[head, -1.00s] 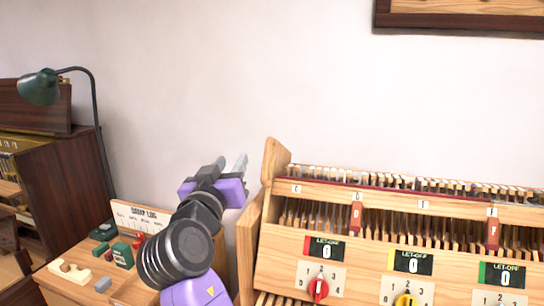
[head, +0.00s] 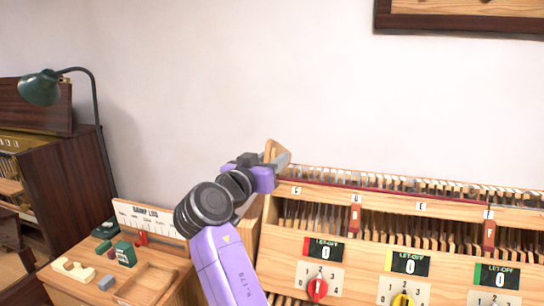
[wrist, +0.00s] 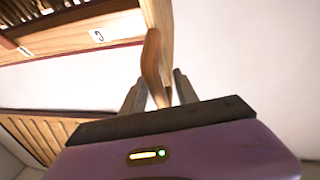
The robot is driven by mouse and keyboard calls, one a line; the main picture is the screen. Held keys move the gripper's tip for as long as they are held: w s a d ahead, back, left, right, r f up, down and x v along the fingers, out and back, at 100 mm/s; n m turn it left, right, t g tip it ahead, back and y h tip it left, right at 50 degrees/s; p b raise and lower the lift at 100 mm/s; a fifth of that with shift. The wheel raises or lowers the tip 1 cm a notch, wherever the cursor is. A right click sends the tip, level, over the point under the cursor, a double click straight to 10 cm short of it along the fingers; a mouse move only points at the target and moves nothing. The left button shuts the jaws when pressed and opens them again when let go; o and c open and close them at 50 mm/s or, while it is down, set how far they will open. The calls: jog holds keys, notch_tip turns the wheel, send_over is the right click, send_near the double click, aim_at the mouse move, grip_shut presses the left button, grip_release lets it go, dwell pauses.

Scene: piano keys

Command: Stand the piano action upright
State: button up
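The piano action (head: 345,228) fills the lower right of the head view, a long wooden frame with rows of hammers and wooden parts. Its tilt is hard to judge. Its left end has a raised wooden end post (head: 270,150), partly hidden by my gripper. My gripper (head: 283,162) is at the top of this post. In the wrist view, my gripper (wrist: 160,85) has its two grey fingers apart, one on each side of the post (wrist: 155,55). A thin gap shows beside the right finger, so a firm grip is not visible.
A side table (head: 182,292) at lower left holds a tray, small blocks and a white "log" card (head: 150,217). A green lamp (head: 40,88) and dark cabinet stand further left. Red (head: 317,289) and yellow knobs sit on the front panel.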

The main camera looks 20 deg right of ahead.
jog(key=shift+w+d, duration=0.15)
grip_shut()
jog(key=shift+d, duration=0.1)
